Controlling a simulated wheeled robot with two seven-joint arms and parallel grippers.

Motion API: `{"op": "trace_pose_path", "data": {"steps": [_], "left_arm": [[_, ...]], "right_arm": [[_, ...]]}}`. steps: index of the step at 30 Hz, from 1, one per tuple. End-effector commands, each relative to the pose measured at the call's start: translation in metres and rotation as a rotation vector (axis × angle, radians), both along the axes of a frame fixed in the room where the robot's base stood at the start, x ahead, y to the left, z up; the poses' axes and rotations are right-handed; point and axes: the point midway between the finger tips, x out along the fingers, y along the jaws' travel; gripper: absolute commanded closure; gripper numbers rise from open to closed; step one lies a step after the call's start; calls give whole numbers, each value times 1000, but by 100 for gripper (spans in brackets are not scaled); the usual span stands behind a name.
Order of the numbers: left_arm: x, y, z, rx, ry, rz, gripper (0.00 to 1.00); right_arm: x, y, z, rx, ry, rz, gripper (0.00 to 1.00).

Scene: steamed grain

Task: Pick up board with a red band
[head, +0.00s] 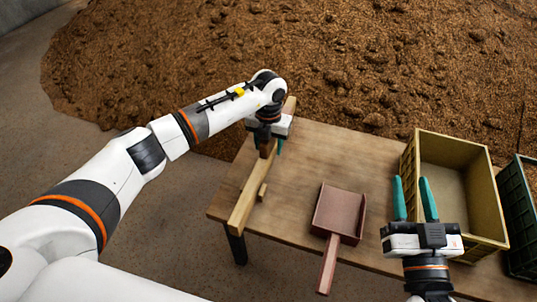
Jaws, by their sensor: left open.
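A reddish scoop (341,210) lies mid-table, its handle over the front edge. A yellow crate (486,196) and a dark green crate (520,200) stand at the right. A large heap of brown grain (200,60) lies behind the wooden table (300,150). Bare tabletop lies between board and scoop.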

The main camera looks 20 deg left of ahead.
Motion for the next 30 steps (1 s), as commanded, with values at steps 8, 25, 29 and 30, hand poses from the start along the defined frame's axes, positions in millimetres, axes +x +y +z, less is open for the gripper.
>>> {"op": "trace_pose_path", "data": {"steps": [8, 25, 29, 30], "left_arm": [[0, 0, -6, 0, 0, 0, 49], [0, 0, -5, 0, -1, -1, 100], [0, 0, -5, 0, -1, -1, 100], [0, 0, -5, 0, -1, -1, 100]], "right_arm": [[-1, 1, 8, 13, -48, 3, 64], [-1, 1, 7, 12, -45, 2, 64], [-1, 1, 7, 12, -45, 2, 64], [-1, 1, 7, 12, -45, 2, 64]]}}
